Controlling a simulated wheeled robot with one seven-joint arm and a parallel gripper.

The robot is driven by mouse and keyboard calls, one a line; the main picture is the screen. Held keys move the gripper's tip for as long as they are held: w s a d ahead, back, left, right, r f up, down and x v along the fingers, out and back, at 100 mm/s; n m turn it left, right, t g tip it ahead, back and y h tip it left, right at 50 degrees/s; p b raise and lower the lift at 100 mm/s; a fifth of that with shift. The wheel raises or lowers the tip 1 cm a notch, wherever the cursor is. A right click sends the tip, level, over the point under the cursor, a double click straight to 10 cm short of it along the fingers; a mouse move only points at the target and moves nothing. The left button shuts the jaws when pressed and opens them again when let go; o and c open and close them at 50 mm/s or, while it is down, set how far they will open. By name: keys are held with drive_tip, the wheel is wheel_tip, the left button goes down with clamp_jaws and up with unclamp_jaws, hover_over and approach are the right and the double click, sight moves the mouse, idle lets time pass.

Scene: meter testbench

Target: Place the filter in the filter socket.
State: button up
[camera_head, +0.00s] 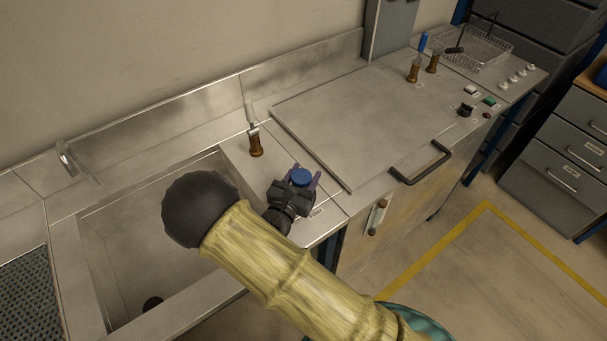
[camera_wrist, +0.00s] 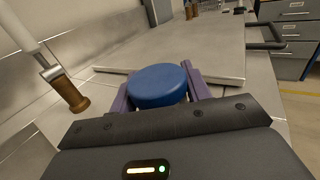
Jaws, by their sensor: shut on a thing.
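The filter (camera_head: 301,175) appears as a round blue disc-topped piece over the steel bench strip to the right of the sink. My gripper (camera_head: 302,181) is shut on it, with a purple finger on each side. In the wrist view the filter (camera_wrist: 158,86) sits between the two purple fingers (camera_wrist: 159,93), its flat blue top facing up. The filter's underside is hidden, so I cannot tell whether it touches the bench. I cannot make out the filter socket; the gripper and filter cover the bench below them.
A raised steel panel (camera_head: 350,120) with a black handle (camera_head: 421,166) lies to the right. The sink (camera_head: 130,235) opens to the left.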

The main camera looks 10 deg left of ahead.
drive_tip(key=shift+f, duration=0.15)
drive_tip(key=o, duration=1.1)
drive_tip(key=shift+c, duration=0.2)
drive_tip(key=shift+r, duration=0.25)
drive_tip(key=shift+s+a+f, duration=0.1)
drive_tip(key=shift+s, duration=0.3)
drive_tip(key=b+v, duration=0.2)
drive_tip(key=v, duration=0.9)
drive_tip(key=shift+s+b, duration=0.1)
drive_tip(key=shift+b, duration=0.2)
